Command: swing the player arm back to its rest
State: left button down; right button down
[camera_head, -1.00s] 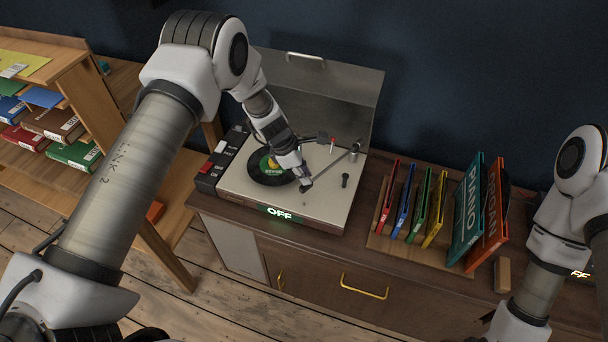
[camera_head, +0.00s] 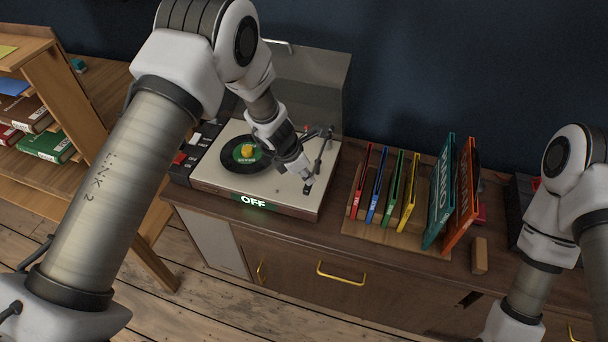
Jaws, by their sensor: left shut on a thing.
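The record player (camera_head: 265,190) sits on a wooden cabinet with its lid (camera_head: 315,85) raised. A black record (camera_head: 232,165) with a green label lies on it, and the front sign (camera_head: 253,201) reads OFF. The grey player arm (camera_head: 322,155) runs from its pivot at the back right toward the front right of the deck, clear of the record. My left gripper (camera_head: 305,180) reaches over the record and is shut on the player arm near its head end; the fingertips partly hide the grip. My right arm is at the right edge, its gripper out of view.
A rack (camera_head: 385,228) of several thin coloured sleeves stands right of the player, with larger teal (camera_head: 440,195) and orange (camera_head: 462,200) sleeves beside it. A small wooden block (camera_head: 480,255) is farther right. A wooden shelf (camera_head: 80,90) with books stands at the left.

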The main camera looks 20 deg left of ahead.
pick_arm(q)
jog(key=shift+d, duration=0.1)
jog(key=c, duration=1.4)
grip_release()
jog(key=shift+o, duration=1.3)
jog(key=shift+d, duration=0.15)
jog(key=v, duration=1.2)
